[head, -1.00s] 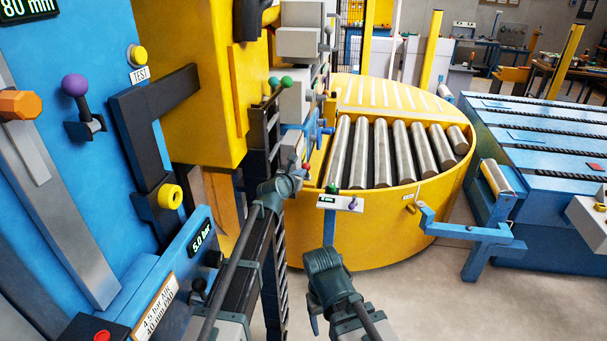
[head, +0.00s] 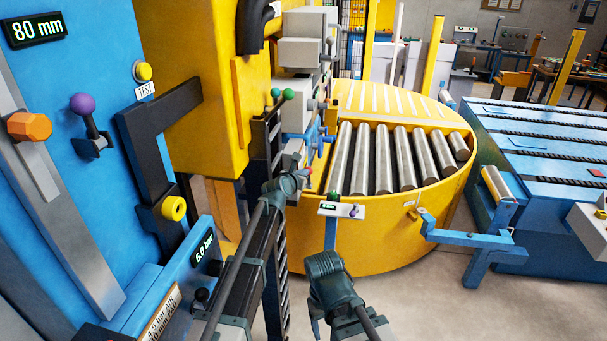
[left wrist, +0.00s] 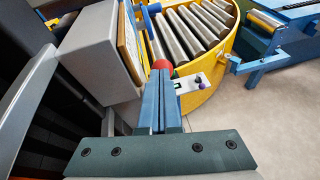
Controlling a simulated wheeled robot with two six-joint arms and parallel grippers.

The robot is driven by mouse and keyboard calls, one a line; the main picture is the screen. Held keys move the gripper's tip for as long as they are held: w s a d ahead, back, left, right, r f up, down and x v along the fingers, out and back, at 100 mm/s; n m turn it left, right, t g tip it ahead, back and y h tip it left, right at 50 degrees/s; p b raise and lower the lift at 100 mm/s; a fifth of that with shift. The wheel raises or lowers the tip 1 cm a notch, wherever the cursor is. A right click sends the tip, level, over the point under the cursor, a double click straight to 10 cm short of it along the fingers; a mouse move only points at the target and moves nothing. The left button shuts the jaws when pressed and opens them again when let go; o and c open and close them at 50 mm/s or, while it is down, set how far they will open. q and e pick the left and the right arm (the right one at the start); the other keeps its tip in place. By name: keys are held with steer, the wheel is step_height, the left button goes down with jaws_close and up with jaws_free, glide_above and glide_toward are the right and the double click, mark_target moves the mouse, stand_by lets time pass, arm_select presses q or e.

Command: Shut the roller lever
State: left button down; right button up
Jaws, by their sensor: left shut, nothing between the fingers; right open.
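A small white control panel (head: 341,210) with a green display and a purple-knobbed lever (head: 354,211) stands in front of the yellow roller turntable (head: 400,225). The panel also shows in the left wrist view (left wrist: 188,84). A red ball knob (left wrist: 162,65) shows just beyond my left fingertips there. I cannot tell which knob belongs to the roller lever, nor whether the left fingers touch the red one. My left gripper (head: 298,178) is shut and empty, left of the panel; its closed fingers fill the middle of the wrist view (left wrist: 160,75). My right gripper (head: 322,262) is open and empty, below the panel.
A blue cabinet (head: 75,200) with a purple ball lever (head: 82,104) and orange knob (head: 29,127) stands at left. Two green ball levers (head: 282,94) are by the yellow machine (head: 200,120). A blue bracket (head: 465,238) projects at right. Floor is clear at bottom right.

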arm_select(q)
steer(key=shift+s, duration=0.1)
steer(key=p+v, duration=0.4)
steer(key=v, duration=0.9)
steer(key=shift+s+a+r+p, duration=0.15)
steer(key=shift+s+a+p, duration=0.05)
steer(key=shift+s+p, duration=0.1)
